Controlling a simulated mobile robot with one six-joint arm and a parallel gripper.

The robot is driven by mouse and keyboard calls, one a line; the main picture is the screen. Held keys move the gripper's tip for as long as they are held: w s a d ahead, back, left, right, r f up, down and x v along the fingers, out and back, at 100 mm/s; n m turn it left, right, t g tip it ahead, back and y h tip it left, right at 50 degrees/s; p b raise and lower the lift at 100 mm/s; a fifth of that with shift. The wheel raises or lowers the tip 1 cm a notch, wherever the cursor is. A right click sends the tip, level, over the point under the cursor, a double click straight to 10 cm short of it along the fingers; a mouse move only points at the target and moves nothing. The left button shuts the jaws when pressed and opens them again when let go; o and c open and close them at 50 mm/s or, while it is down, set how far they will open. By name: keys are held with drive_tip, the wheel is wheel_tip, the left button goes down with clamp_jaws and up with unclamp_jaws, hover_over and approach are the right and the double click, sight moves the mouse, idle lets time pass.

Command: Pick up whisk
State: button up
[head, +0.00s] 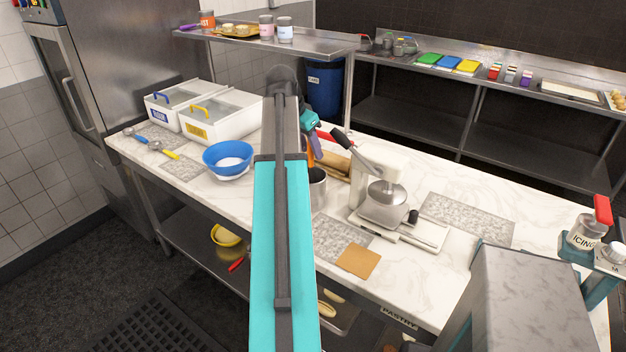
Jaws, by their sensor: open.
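I cannot make out a whisk for certain. A metal utensil pot (318,190) stands on the marble counter (240,196), partly hidden behind my arm. Orange and red handle-like shapes show above and beside it, but I cannot tell what tools they belong to. My gripper (312,124) is over the counter behind my raised arm, just above these shapes. Only a small teal and dark part of its end shows, and its fingertips are hidden. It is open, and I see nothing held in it.
A blue bowl (228,157) and white bins (222,114) are to the left. A brown square (358,261) lies near the front edge. An icing jar (586,232) is far right.

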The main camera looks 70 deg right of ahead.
drive_tip(key=shift+f, duration=0.1)
idle(0.3)
drive_tip(key=shift+p+x, duration=0.8)
drive_tip(key=shift+x, duration=0.3)
drive_tip(key=shift+p+x, duration=0.4)
drive_tip(key=shift+x, duration=1.05)
drive_tip(key=shift+s, duration=0.1)
clamp_jaws()
drive_tip(key=shift+d+r, duration=0.1)
drive_tip(key=shift+r, duration=0.2)
wheel_tip(320, 180, up, 10)
drive_tip(key=b, duration=0.3)
drive_tip(key=shift+f, duration=0.2)
